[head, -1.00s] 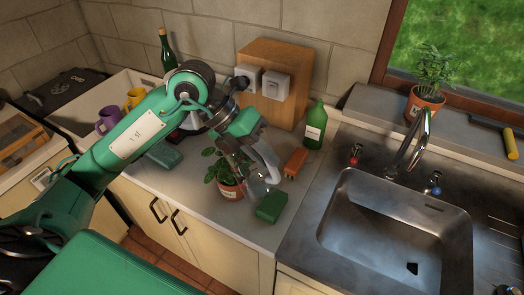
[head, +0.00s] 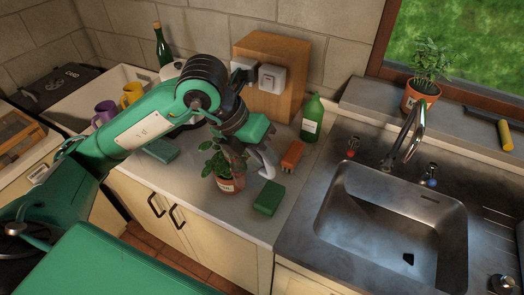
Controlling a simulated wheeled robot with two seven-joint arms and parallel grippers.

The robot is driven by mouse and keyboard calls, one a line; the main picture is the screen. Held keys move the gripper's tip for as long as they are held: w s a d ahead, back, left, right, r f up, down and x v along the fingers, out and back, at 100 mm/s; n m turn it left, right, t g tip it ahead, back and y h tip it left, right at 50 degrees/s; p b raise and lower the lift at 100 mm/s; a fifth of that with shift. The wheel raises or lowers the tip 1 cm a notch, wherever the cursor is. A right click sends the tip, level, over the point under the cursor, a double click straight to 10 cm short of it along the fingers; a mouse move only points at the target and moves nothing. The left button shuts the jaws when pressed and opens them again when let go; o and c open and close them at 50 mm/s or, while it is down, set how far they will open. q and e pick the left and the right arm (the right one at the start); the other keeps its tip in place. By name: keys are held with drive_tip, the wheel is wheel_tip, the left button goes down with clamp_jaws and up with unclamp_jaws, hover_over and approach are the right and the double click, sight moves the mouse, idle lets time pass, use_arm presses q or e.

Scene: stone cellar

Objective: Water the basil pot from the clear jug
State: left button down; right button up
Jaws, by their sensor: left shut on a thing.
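A leafy plant with broad green leaves stands in a terracotta pot (head: 229,182) with a pale label on the counter; the label is too small to read, but the leaves look like basil. My left gripper (head: 251,162) is just above and right of this pot, pointing down. It is shut on the clear jug, which is see-through and hardly stands out against the leaves and fingers. Its tilt and any water in it cannot be made out. My right gripper is out of view.
Another potted plant (head: 420,98) is on the sill. A steel sink (head: 390,225) lies right; a wooden box with switches (head: 292,50) stands behind.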

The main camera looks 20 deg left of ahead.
use_arm(q)
drive_tip(key=shift+d+y, duration=0.15)
drive_tip(key=shift+y, duration=0.15)
drive_tip(key=shift+t+y, duration=0.4)
drive_tip(key=shift+y, duration=0.2)
drive_tip(key=shift+w+a+m+t+y+b, duration=0.2)
drive_tip(key=shift+m+t+y+b, duration=0.2)
drive_tip(key=shift+y+b, duration=0.35)
drive_tip(key=shift+a+y, duration=0.1)
drive_tip(key=shift+y, duration=0.25)
drive_tip(key=shift+a, duration=0.1)
drive_tip(key=shift+r, duration=0.1)
